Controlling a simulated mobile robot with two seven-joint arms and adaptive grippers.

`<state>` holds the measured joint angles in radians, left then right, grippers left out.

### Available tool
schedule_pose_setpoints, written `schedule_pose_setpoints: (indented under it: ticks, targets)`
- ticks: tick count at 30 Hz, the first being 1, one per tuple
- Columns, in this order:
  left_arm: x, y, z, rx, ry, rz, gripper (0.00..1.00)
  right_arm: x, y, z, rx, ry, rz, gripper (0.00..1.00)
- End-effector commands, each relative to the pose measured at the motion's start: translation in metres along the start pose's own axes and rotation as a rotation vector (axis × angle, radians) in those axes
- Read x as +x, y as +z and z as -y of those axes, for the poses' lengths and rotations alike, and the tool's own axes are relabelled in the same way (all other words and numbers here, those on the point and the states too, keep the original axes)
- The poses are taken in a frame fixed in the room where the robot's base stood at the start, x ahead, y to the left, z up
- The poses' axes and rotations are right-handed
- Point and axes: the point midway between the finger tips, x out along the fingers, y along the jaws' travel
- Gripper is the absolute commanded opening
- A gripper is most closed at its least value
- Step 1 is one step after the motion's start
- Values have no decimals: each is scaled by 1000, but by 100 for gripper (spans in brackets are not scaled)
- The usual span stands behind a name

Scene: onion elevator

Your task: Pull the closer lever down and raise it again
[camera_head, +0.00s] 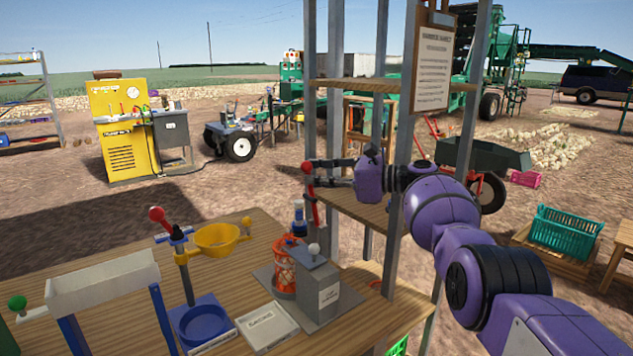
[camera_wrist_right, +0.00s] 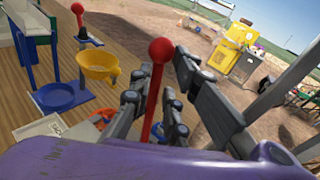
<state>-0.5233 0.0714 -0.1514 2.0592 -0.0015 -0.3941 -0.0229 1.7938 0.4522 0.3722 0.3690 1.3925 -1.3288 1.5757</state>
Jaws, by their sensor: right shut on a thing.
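A red lever (camera_head: 315,211) with a red ball on top stands steeply, slightly tilted, behind the grey box on the wooden table. My right gripper (camera_head: 325,175) reaches in from the right and is shut on this red lever just below its ball. In the right wrist view the lever's red ball (camera_wrist_right: 160,51) rises above my right gripper (camera_wrist_right: 152,115), with the red rod between the fingers. The lever's lower mount cannot be made out. Another red-knobbed handle (camera_head: 157,214) stands further left on a blue stand. My left gripper is not in view.
The wooden table (camera_head: 235,240) holds a yellow bowl (camera_head: 217,238), a blue round dish (camera_head: 203,322), a grey box (camera_head: 318,288) and an orange mesh holder (camera_head: 284,272). A grey metal post (camera_head: 398,150) stands close beside my right arm. Open ground lies behind.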

Motion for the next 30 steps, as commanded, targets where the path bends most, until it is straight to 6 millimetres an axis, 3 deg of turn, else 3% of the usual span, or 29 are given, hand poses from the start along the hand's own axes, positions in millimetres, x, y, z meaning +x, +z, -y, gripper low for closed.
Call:
schedule_pose_setpoints:
  ticks: [8, 9, 14, 24, 30]
  targets:
    - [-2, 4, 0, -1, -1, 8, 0, -3, -4, 1, 0, -3, -7, 0]
    - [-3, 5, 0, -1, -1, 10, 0, -3, -4, 1, 0, -3, -8, 17]
    - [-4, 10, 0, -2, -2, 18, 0, -2, -3, 1, 0, -2, -6, 38]
    - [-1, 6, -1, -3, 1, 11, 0, -2, -2, 0, 0, -1, -3, 38]
    - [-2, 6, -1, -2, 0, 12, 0, -19, -3, 1, -2, -3, -4, 38]
